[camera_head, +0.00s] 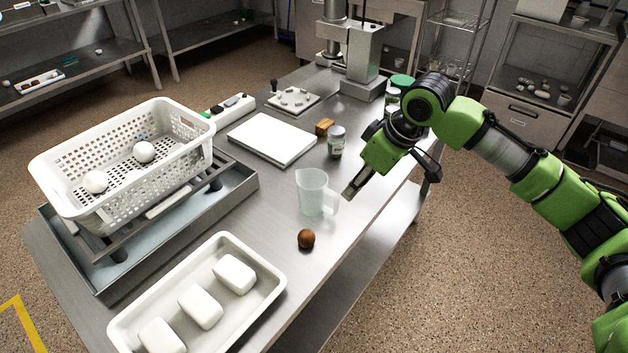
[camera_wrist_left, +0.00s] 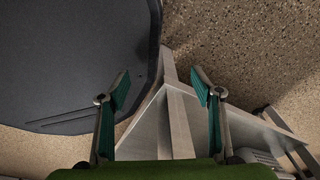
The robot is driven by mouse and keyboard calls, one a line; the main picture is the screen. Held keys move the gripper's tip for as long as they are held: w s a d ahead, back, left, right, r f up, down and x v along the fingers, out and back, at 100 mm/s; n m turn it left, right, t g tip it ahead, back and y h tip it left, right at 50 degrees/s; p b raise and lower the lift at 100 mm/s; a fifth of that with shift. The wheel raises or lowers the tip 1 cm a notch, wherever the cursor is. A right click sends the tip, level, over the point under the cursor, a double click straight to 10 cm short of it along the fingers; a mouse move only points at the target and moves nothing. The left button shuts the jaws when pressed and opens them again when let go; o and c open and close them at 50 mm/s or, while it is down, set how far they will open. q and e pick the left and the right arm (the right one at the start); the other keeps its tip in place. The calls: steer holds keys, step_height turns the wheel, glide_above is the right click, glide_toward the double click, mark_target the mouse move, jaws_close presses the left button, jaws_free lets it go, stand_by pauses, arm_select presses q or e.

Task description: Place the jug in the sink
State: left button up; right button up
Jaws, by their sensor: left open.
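The jug (camera_head: 312,192) is pale, translucent and upright on the metal table, its handle facing right. My right gripper (camera_head: 392,184) is just right of the jug's handle, with its fingers apart and nothing seen between them. A shallow metal basin (camera_head: 75,262), which looks like the sink, is at the left of the table. A white perforated basket (camera_head: 75,190) stands over it on dark bars and hides much of its inside. My left gripper (camera_wrist_left: 162,92) shows only in the left wrist view, open and empty, beside a table edge and above the floor.
A brown ball (camera_head: 306,239) lies in front of the jug. A white tray (camera_head: 270,273) with white blocks is at the front. A lidded jar (camera_head: 336,145) and white board (camera_head: 271,138) are behind the jug. Two white balls (camera_head: 144,151) lie in the basket.

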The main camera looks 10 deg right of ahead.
mark_target(338, 204)
steer(key=x, duration=0.8)
steer(key=shift+w+f, duration=0.1)
steer(key=shift+w, duration=0.05)
steer(key=shift+w+a+f, duration=0.1)
steer(key=shift+f, duration=0.1)
steer(key=shift+x, duration=0.9)
steer(key=x, duration=0.2)
steer(key=shift+w+a+f+p, duration=0.1)
steer(key=shift+w+f+p, duration=0.1)
steer(key=shift+p, duration=0.1)
steer(key=shift+w+a+f, duration=0.1)
steer(key=shift+f, duration=0.15)
steer(key=shift+c, duration=0.3)
arm_select(q)
steer(key=s, duration=0.2)
steer(key=shift+s+a+r, duration=0.1)
steer(key=shift+s+r, duration=0.1)
steer(key=shift+s, duration=0.1)
arm_select(e)
jaws_close()
